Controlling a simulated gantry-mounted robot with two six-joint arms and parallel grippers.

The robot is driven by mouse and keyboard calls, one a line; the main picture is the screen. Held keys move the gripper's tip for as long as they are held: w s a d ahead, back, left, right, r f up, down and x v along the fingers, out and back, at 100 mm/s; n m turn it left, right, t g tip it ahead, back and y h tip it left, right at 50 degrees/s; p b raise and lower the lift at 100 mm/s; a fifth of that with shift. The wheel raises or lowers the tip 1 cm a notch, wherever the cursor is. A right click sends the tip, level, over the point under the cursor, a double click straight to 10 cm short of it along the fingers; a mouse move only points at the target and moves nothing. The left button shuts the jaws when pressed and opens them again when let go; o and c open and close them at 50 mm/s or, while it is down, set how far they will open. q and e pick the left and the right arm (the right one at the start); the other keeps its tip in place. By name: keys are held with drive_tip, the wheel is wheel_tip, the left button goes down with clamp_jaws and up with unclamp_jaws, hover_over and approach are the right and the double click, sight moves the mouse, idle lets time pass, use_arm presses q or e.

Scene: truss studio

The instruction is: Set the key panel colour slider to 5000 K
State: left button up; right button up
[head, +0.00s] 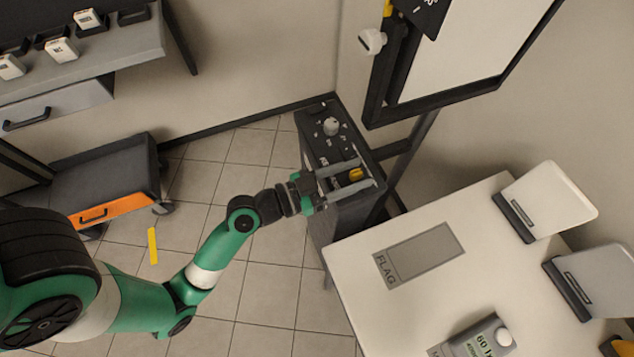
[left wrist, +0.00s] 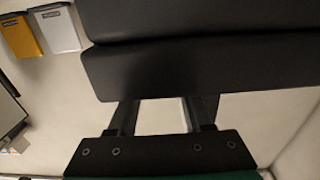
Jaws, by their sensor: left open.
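The dark control box (head: 322,150) stands below the large framed light panel (head: 470,45). A white knob (head: 331,126) and a yellow slider handle (head: 355,174) show on its top, with small markings too small to read. My left gripper (head: 366,174) is open. In the head view its two fingers lie on either side of the yellow handle; I cannot tell whether they touch it. In the left wrist view a dark block (left wrist: 200,70) covers the fingertips, and the handle is not visible there. My right gripper is not in view.
A white table (head: 350,268) stands at the right with a grey FLAG mat (head: 425,250), a meter (head: 480,340) and pale panels (head: 555,200). A dark cart with an orange front (head: 112,208) and a shelf (head: 130,45) stand at the left. Tiled floor lies between.

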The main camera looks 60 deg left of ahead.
use_arm(q)
drive_tip(key=s+a, duration=0.1)
drive_tip(key=s, duration=1)
drive_tip(key=shift+b, duration=0.35)
drive_tip(key=shift+r, duration=0.1)
